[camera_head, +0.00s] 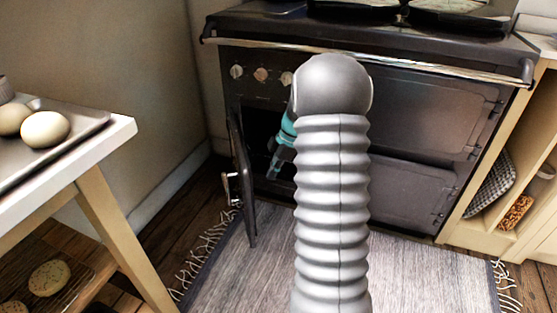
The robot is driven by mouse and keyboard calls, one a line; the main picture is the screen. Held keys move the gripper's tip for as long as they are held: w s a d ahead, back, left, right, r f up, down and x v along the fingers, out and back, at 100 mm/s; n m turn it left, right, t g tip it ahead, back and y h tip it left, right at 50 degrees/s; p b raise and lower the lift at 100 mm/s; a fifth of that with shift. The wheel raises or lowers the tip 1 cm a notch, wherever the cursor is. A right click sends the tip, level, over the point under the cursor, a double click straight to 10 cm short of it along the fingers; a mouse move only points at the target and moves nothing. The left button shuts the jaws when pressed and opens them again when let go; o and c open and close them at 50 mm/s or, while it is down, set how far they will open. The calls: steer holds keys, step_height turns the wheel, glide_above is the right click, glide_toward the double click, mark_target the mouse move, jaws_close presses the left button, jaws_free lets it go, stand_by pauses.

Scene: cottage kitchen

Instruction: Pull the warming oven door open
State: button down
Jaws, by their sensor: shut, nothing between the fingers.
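The warming oven door (240,178) is the narrow dark door at the left of the range. It stands swung well out, seen nearly edge-on, with a bright metal handle (230,188) on its left face. The dark oven opening (256,150) shows to its right. My gripper (274,172), teal and grey, is at that opening on the inner side of the door, shut and empty. It is small and partly hidden by my grey arm. I cannot tell whether it touches the door.
The range (425,115) has two closed doors on the right and a front rail (450,67). A table (95,150) with a tray of round buns stands close at left. A fringed rug (415,280) covers the floor before the range. Open shelves (540,205) are at right.

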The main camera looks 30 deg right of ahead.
steer(key=shift+w+a+f, duration=0.1)
steer(key=shift+w+a, duration=0.1)
steer(key=shift+a, duration=0.45)
steer(key=shift+w+a, duration=0.2)
steer(key=shift+a, duration=0.5)
steer(key=shift+w+a+f, duration=0.1)
steer(key=shift+w+a, duration=0.1)
steer(key=shift+a, duration=0.45)
